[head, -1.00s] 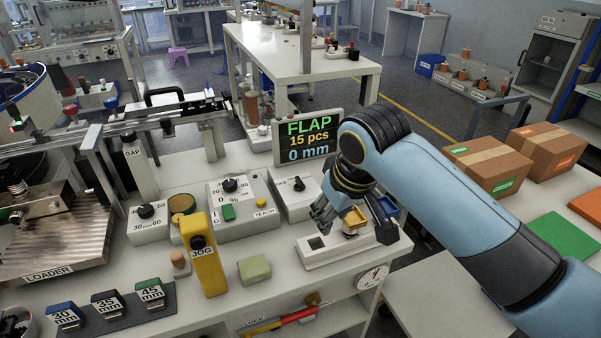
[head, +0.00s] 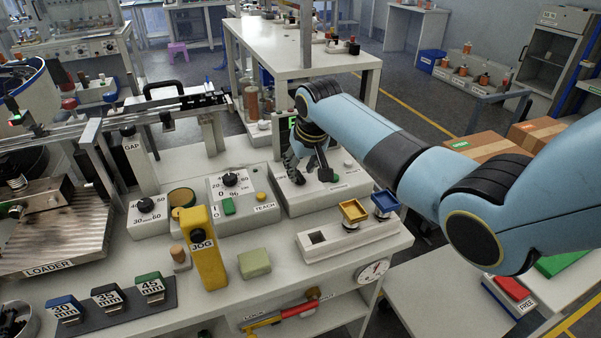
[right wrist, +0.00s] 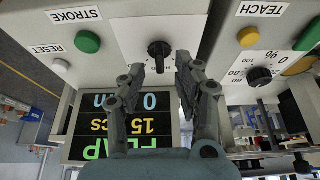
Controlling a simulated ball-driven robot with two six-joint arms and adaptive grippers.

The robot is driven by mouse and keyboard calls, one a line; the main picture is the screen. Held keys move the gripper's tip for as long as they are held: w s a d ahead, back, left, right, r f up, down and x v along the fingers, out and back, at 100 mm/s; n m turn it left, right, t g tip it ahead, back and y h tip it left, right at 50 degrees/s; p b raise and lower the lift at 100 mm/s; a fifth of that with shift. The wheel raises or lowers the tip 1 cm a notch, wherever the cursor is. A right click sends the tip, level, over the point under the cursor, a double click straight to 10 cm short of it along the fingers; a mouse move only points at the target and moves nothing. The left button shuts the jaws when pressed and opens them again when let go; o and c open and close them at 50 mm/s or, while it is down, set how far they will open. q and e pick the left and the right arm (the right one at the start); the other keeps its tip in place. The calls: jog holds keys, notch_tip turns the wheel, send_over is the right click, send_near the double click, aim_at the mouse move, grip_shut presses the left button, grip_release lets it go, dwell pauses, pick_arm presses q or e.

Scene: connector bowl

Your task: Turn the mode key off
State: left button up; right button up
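The black mode key (right wrist: 159,50) stands on a white plate on the control box (head: 289,202), seen in the right wrist view. In the head view my right gripper hides it. My right gripper (head: 310,178) is over this box with its fingers pointing down. In the right wrist view its two fingers (right wrist: 172,64) are apart, with nothing between them. My left gripper is not in view.
A green STROKE button (right wrist: 87,42) and a white RESET button (right wrist: 61,67) sit on the same box. The TEACH box (head: 240,220) stands beside it. A white block (head: 340,244) with a yellow tray (head: 354,211) and blue tray (head: 386,203) stands in front. The display (right wrist: 115,125) reads FLAP.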

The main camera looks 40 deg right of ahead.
jog(key=shift+x, duration=1.05)
jog(key=shift+c, duration=0.3)
grip_shut()
